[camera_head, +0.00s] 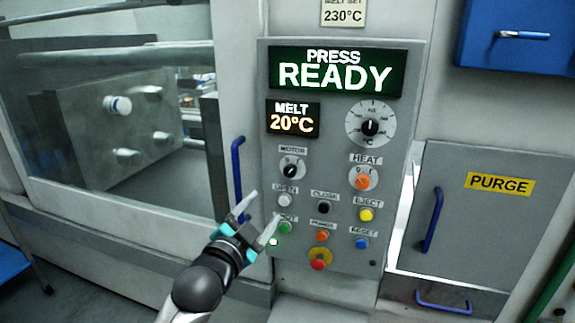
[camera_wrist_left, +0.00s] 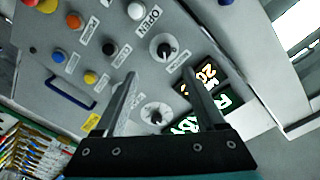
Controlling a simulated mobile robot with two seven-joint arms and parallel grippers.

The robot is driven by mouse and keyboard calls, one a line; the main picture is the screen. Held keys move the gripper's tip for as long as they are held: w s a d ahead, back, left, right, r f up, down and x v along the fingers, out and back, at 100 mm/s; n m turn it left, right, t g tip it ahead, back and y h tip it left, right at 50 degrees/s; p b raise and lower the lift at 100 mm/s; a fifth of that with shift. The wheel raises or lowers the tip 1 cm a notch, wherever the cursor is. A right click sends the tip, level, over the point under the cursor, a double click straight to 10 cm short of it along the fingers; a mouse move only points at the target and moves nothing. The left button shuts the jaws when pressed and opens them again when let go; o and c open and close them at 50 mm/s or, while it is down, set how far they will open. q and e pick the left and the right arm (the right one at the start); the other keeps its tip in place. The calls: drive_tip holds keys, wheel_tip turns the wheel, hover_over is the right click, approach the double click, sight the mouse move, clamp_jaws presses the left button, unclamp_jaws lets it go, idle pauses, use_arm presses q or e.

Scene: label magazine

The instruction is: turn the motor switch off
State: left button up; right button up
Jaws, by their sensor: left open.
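The motor switch (camera_head: 291,170) is a small black rotary knob on a white disc, under the MOTOR label on the grey control panel (camera_head: 399,225). Its pointer looks tilted, but I cannot read its setting for sure. The switch also shows in the left wrist view (camera_wrist_left: 165,49), beyond the fingertips. My left gripper (camera_head: 264,211) is open and empty, in front of the panel's lower left side, below the switch in the head view. Its fingers (camera_wrist_left: 158,73) appear apart in the wrist view, with no contact on the switch. My right gripper is not in view.
Nearby are the white OPEN button (camera_head: 285,200), black CLOSE button (camera_head: 323,207), orange HEAT knob (camera_head: 363,181) and red stop button (camera_head: 320,259). The displays read PRESS READY (camera_head: 335,73) and MELT 20°C (camera_head: 292,120). A blue door handle (camera_head: 237,178) stands left of the panel.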

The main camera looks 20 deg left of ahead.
use_arm(q)
drive_tip(key=r, duration=0.1)
approach(289, 173)
drive_tip(key=w, duration=0.9)
drive_tip(key=shift+d+p, duration=0.3)
drive_tip(key=shift+p, duration=0.1)
clamp_jaws()
idle(0.6)
